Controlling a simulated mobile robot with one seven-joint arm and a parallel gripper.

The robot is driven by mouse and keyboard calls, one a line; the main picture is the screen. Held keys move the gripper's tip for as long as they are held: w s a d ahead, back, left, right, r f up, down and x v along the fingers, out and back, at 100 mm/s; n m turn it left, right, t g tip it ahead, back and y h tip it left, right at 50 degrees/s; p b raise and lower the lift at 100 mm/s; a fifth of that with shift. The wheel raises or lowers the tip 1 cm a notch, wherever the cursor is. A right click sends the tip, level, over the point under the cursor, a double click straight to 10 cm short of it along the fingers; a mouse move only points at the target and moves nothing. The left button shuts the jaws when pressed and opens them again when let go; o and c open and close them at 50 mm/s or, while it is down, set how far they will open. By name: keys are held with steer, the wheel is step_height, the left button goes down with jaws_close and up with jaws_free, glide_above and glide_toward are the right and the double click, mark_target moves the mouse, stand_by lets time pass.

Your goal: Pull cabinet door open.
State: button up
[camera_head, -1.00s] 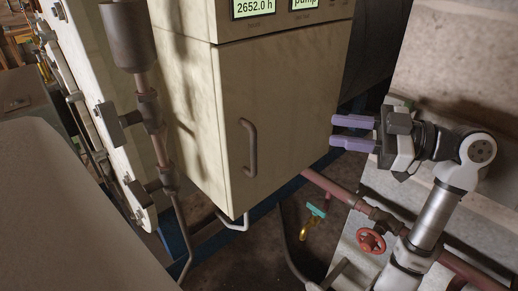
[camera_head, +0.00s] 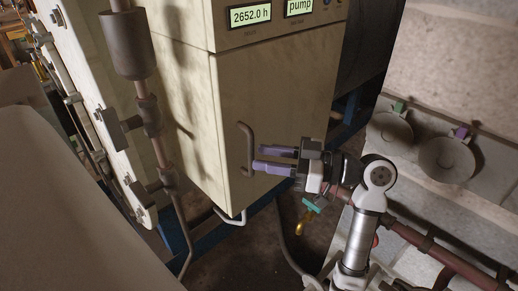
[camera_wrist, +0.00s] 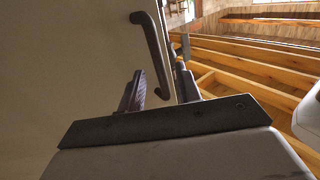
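The cabinet door (camera_head: 285,104) is a cream panel below two lit displays, and it looks closed. Its dark, bent-bar handle (camera_head: 247,147) stands upright near the door's left edge. My gripper (camera_head: 256,159) has two purple fingers, open with a gap between them, pointing left at the handle's lower part. In the wrist view, the handle (camera_wrist: 154,55) runs down toward the space between my gripper's fingertips (camera_wrist: 157,80). The fingers look apart, with nothing clamped. Whether a finger touches the handle I cannot tell.
A vertical pipe with a dark cylinder (camera_head: 128,45) stands left of the cabinet. A teal-handled valve (camera_head: 313,205) and a red-brown pipe (camera_head: 425,247) lie low at the right. Two round grey fittings (camera_head: 445,158) are on the right wall.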

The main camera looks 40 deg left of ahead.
steer(key=shift+x, duration=1.15)
jaws_close()
